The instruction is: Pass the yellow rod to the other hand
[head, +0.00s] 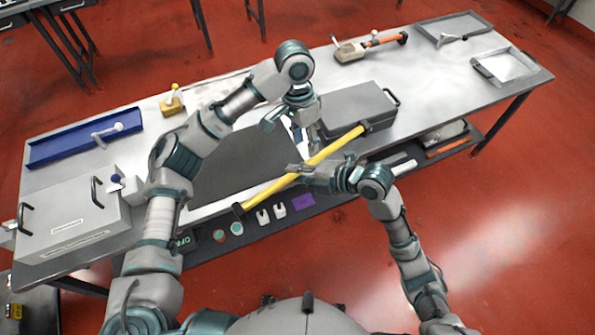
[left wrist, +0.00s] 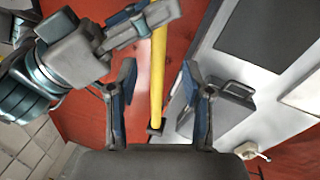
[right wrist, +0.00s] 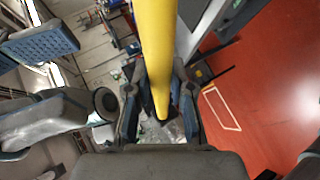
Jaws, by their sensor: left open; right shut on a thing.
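The yellow rod (head: 308,165) has dark ends and is held slanted above the front of the bench. My right gripper (head: 297,172) is shut on it near its middle. In the right wrist view the rod (right wrist: 155,45) runs between the fingers. My left gripper (head: 291,127) is open and empty, above and beside the rod's upper half. In the left wrist view the rod (left wrist: 158,80) appears in the gap between the open fingers, but I cannot tell how far beyond them it is. The right gripper (left wrist: 140,25) shows on the rod at the top.
The bench carries a dark grey case (head: 350,108) behind the rod, a grey box with handles (head: 70,222) at left, a blue tray (head: 85,142) and an orange-handled tool (head: 370,45). A lower shelf (head: 300,215) with small items runs below the front edge.

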